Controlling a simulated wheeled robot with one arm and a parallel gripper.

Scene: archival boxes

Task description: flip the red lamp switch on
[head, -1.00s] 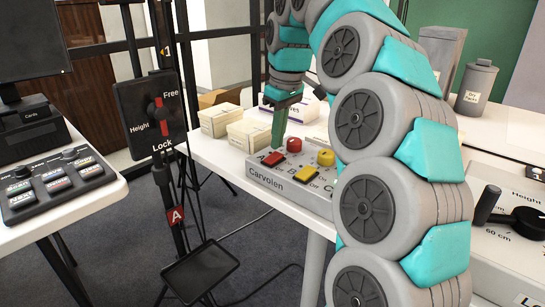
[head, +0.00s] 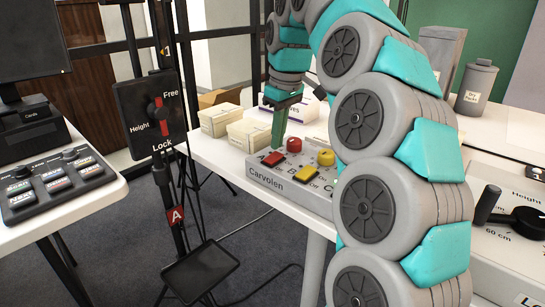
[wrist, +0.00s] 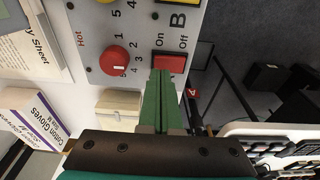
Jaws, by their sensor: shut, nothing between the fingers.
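The red lamp switch (head: 272,158) is a rectangular rocker on the front left of the grey Carvolen box (head: 262,179). It also shows in the wrist view (wrist: 174,63), beside the printed words On and Off. My gripper (head: 277,149) is shut and empty, its green fingers pointing down just behind the switch. In the wrist view the fingertips (wrist: 161,74) are at the switch's near edge, towards the On side, and cover part of it. I cannot tell whether they touch it, or which way the rocker is tilted.
A red knob (head: 294,145) is close to the right of my fingers. A yellow switch (head: 307,174) and a yellow knob (head: 326,157) are further right. Cream boxes (head: 249,134) stand left behind the Carvolen box. A lever stand (head: 150,112) stands left of the table.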

